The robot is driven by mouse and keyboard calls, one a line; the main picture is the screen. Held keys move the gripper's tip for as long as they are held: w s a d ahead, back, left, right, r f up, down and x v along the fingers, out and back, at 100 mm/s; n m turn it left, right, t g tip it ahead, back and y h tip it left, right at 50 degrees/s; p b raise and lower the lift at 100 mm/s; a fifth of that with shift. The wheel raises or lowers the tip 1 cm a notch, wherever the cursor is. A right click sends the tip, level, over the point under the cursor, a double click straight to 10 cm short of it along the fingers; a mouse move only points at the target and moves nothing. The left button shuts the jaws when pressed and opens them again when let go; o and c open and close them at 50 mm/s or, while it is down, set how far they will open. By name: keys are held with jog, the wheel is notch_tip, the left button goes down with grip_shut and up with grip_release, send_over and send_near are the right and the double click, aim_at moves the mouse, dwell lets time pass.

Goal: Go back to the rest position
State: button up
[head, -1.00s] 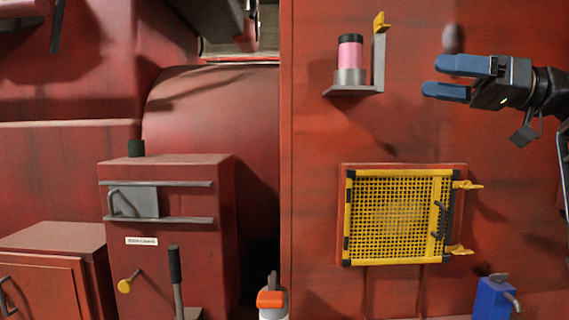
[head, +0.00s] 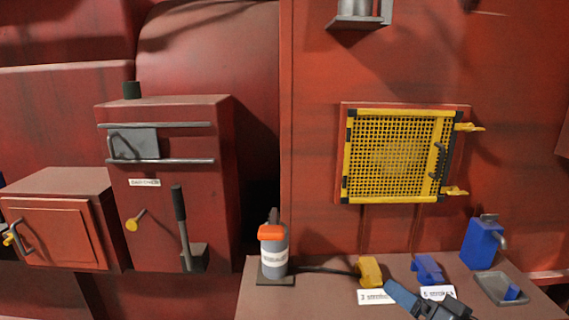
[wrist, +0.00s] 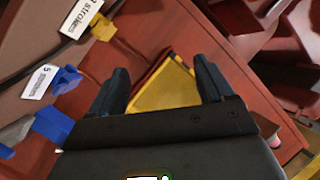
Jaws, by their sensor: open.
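My gripper (wrist: 162,68) is open, with nothing visible between its two blue fingers. In the head view my gripper (head: 402,298) is low in the picture, in front of the bench (head: 320,300), partly cut off by the bottom edge. It hangs just in front of a yellow clip-like piece (head: 370,271), a blue one (head: 428,268) and their white labels. In the wrist view a flat yellow surface (wrist: 165,88) shows beyond the fingers, apart from them.
A yellow mesh panel (head: 395,157) is on the red wall. A grey bottle with an orange top (head: 273,254), a blue dispenser (head: 482,243) and a tray (head: 503,288) stand on the bench. A red cabinet with a lever (head: 180,215) is at left.

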jog(key=s+f+h, duration=0.3)
jog(key=s+f, duration=0.2)
jog(key=s, duration=0.7)
jog(key=s+f+h, duration=0.2)
jog(key=s+f, duration=0.2)
jog(key=s, duration=0.8)
jog(key=s+a+r+n, duration=0.1)
jog(key=s+r, duration=0.4)
jog(key=s, duration=0.5)
jog(key=s+a+r+n, duration=0.1)
jog(key=s+r+n, duration=0.1)
jog(key=s+r, duration=0.4)
jog(key=s, duration=0.4)
jog(key=shift+a+n+h, duration=0.15)
jog(key=shift+n+h, duration=0.15)
jog(key=shift+h, duration=0.1)
